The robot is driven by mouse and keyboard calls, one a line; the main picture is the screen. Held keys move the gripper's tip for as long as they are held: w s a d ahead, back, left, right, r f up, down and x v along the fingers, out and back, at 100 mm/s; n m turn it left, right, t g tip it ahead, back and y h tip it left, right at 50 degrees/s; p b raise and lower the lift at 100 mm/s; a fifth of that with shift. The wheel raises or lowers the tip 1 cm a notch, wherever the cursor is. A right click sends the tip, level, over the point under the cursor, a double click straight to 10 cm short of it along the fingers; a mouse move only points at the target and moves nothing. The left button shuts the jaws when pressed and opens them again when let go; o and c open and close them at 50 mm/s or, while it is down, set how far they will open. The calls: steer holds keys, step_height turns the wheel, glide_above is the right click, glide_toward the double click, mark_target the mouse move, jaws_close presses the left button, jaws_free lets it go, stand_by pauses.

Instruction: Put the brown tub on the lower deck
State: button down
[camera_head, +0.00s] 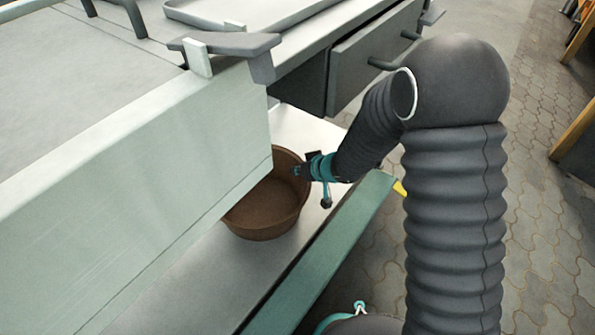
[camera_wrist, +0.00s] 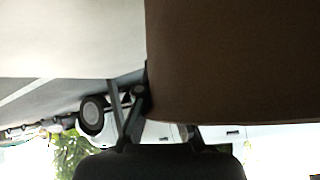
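The brown tub (camera_head: 262,210) is upright over the lower deck (camera_head: 200,278) in the head view. It looks as if it rests there, but its base contact is not clear. Its left part is hidden behind the upper deck's pale side panel. My gripper (camera_head: 302,171) is at the tub's right rim, coming in from the right, and appears shut on its wall. In the wrist view the tub (camera_wrist: 235,60) fills the upper right as a dark brown surface. One finger of my gripper (camera_wrist: 160,112) touches its left edge; the other is partly hidden behind it.
The pale side panel (camera_head: 140,170) overhangs the lower deck at the left. A grey drawer (camera_head: 375,55) with a dark handle is above and behind the tub. A green rail (camera_head: 325,250) edges the lower deck. Bare deck lies in front of the tub. Paving (camera_head: 545,220) is at the right.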

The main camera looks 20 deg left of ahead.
steer(key=shift+f, duration=0.1)
steer(key=c, duration=1.3)
jaws_free()
steer(key=shift+d+r, duration=0.2)
steer(key=shift+r, duration=0.2)
steer(key=p+v, duration=0.4)
steer(key=v, duration=0.7)
steer(key=shift+s+d+r, duration=0.1)
